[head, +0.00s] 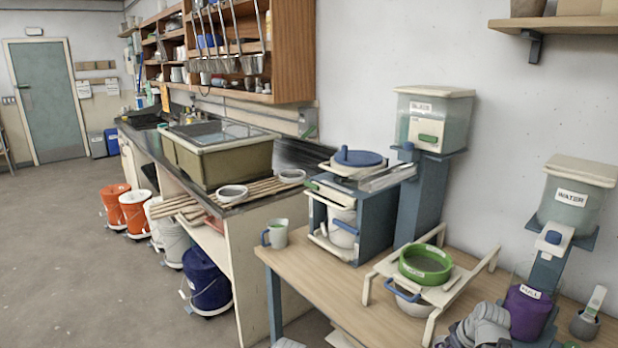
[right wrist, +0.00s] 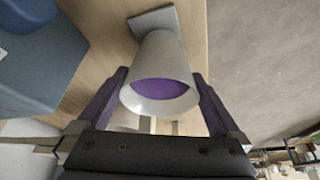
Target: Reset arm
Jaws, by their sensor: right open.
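My right gripper (right wrist: 160,76) is open in the right wrist view, one finger on each side of a whitish cup (right wrist: 158,55) with purple inside. I cannot tell whether the fingers touch the cup. In the head view, grey parts of my right arm (head: 482,328) show at the bottom right, beside a purple-filled container (head: 526,312) labelled FULL. It stands below the water tank (head: 573,200), and may be the same cup. My right fingertips are not clear in the head view. My left gripper is not in view.
A wooden table (head: 335,295) holds a green ring-shaped sieve (head: 425,264) on a white rack, a blue-framed stand (head: 372,232), a grey mug (head: 275,234) and a small grey pot (head: 585,323). The glaze tank (head: 434,118) stands behind. Open floor (head: 65,270) lies left.

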